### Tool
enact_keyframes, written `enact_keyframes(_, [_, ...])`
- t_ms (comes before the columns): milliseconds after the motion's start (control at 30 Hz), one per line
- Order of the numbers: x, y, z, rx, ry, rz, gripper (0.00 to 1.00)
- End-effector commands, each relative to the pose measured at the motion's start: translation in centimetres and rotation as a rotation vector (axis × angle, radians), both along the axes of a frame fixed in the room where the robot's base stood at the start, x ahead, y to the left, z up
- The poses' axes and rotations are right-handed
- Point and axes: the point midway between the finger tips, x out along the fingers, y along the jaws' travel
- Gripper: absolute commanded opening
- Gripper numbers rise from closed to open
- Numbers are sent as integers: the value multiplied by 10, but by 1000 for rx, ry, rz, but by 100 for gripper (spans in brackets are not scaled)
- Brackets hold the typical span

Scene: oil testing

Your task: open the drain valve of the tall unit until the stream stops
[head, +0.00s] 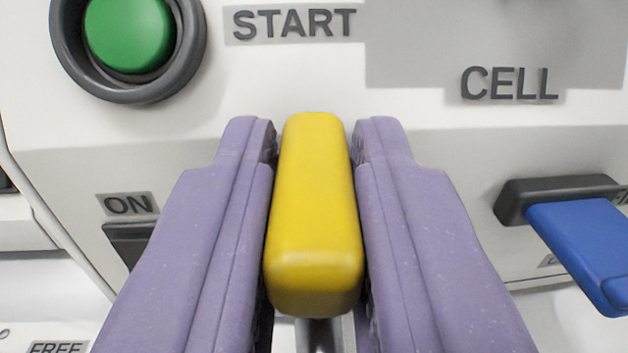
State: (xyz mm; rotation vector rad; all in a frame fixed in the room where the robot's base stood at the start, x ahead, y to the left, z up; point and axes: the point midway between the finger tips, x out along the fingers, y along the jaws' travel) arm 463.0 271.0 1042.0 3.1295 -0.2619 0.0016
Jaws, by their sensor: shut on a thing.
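A yellow block-shaped handle (313,215) points out toward me in the middle of the head view, in front of the white unit (300,85). I cannot tell from this view whether it is the drain valve's handle. My gripper (314,150) has its two purple fingers on the left and right sides of the handle, shut on it. A grey metal part (320,335) shows just below the handle, partly hidden between the fingers. No stream of liquid is in view.
A green START button (128,35) in a dark ring is at the upper left. A dark switch (128,240) labelled ON is left of my gripper, partly hidden. A blue lever (580,245) with a dark mount sticks out at the right, below the CELL label (510,83).

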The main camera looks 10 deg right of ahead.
Motion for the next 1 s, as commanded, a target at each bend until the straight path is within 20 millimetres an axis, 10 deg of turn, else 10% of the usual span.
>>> enact_keyframes(433, [0,0,0,1,1,105,0])
enact_keyframes(467, [0,0,0,1,1,105,24])
enact_keyframes(533, [0,0,0,1,1,105,40])
enact_keyframes(1000, [-23,3,1,0,3,107,43])
